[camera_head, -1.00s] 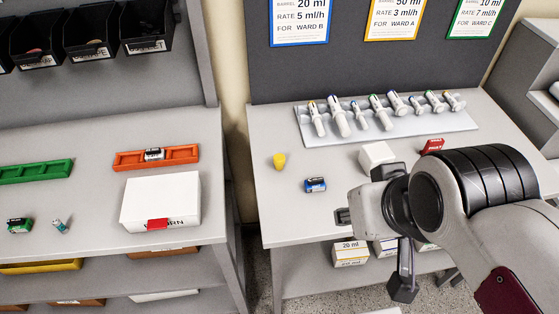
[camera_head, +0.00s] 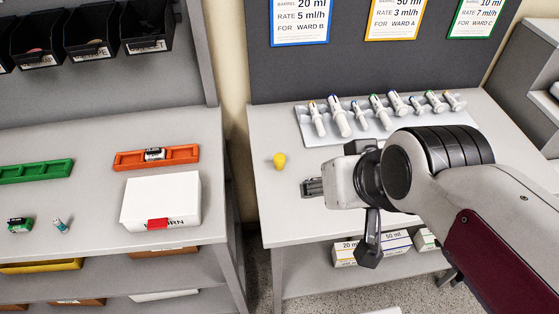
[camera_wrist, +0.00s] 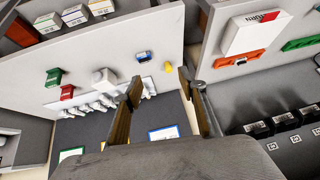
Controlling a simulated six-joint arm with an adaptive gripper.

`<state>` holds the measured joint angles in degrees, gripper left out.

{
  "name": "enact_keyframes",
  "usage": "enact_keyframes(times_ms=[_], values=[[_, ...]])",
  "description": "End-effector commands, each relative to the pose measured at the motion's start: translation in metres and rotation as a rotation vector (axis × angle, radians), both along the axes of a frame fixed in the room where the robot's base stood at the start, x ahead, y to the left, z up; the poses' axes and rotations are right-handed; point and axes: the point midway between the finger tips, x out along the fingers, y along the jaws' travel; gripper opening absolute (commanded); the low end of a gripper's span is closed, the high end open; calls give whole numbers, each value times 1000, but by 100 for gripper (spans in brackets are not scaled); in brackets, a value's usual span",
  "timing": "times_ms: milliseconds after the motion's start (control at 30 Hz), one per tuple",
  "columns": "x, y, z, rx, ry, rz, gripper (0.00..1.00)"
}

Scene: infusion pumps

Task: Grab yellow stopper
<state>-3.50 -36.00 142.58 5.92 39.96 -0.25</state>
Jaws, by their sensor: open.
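The yellow stopper (camera_head: 279,162) stands on the right table near its left edge, left of the white syringe tray. My gripper (camera_head: 312,187) is open and empty, to the right of the stopper and nearer the front of the table, with a gap between them. In the wrist view the stopper (camera_wrist: 171,67) is small and shows in the space between the two spread fingers (camera_wrist: 161,80), beyond their tips. Nothing hides it in either view.
A white block (camera_wrist: 104,80) and the syringe tray (camera_head: 305,127) are on the same table. A gap separates this table from the left one (camera_head: 80,220).

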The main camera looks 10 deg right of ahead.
Motion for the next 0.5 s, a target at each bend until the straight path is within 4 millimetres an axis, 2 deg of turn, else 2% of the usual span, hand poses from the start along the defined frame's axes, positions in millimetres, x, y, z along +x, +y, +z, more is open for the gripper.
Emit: enact_keyframes(times_ms=[200, 500], values=[[50, 32, -1, 90, -74, 4, 41], [112, 68, -5, 192, -175, -39, 41]])
